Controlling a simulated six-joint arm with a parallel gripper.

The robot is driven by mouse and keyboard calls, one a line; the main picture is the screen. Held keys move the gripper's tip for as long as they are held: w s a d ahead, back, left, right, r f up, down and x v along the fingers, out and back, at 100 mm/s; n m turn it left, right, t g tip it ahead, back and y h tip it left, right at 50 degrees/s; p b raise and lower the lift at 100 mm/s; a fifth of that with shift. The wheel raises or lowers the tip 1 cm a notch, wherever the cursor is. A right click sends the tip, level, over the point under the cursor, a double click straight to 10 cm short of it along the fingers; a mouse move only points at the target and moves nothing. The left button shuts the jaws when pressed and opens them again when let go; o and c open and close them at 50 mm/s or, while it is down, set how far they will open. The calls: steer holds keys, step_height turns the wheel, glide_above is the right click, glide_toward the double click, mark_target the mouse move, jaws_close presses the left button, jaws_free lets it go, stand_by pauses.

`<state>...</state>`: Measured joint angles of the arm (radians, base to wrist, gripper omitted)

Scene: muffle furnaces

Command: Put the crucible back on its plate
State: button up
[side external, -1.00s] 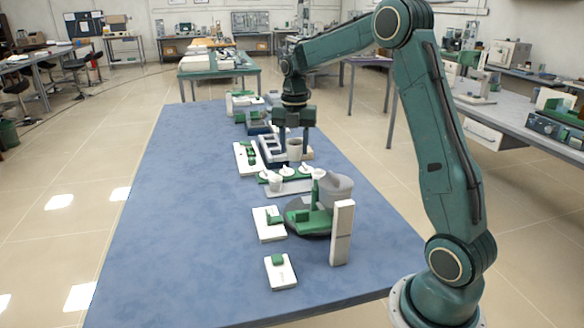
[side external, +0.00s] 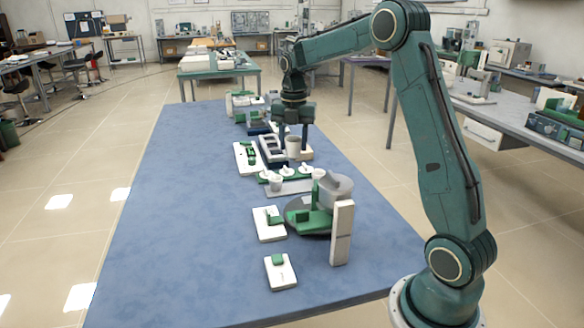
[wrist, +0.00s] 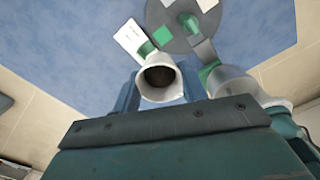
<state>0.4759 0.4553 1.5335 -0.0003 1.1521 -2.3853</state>
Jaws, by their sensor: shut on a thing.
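The crucible (side external: 293,146) is a pale cup with a dark hollow. My gripper (side external: 292,143) is shut on it, with a finger on either side, and holds it beside the dark-framed rack. In the wrist view the crucible (wrist: 146,85) shows its open mouth between the blurred fingers of my gripper (wrist: 158,88). A flat grey plate (side external: 290,188) with small white cups and pieces on it lies nearer the camera. I cannot tell which plate belongs to the crucible. The underside of the crucible and any contact below it are hidden.
A dark round base (side external: 297,229) bears green blocks and a grey tilted vessel (side external: 337,185). A tall white block (side external: 342,233) stands beside it. White pads with green parts (side external: 269,224) lie to the left. The left side of the blue table (side external: 180,230) is clear.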

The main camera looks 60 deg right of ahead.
steer(key=w+d+f+m, duration=0.2)
steer(key=w+d+f, duration=0.2)
steer(key=d+f, duration=0.3)
steer(key=w+d+f+m, duration=0.3)
steer(key=w+d+f, duration=0.1)
steer(key=d+f, duration=0.4)
steer(key=shift+d+m, duration=0.3)
steer(key=shift+d, duration=0.7)
steer(key=shift+w+f, duration=0.1)
steer(key=shift+f, duration=0.1)
steer(key=shift+f, duration=2.7)
steer(key=shift+f, duration=0.55)
steer(key=o, duration=1.5)
steer(key=shift+o, duration=0.2)
steer(key=shift+r, duration=0.1)
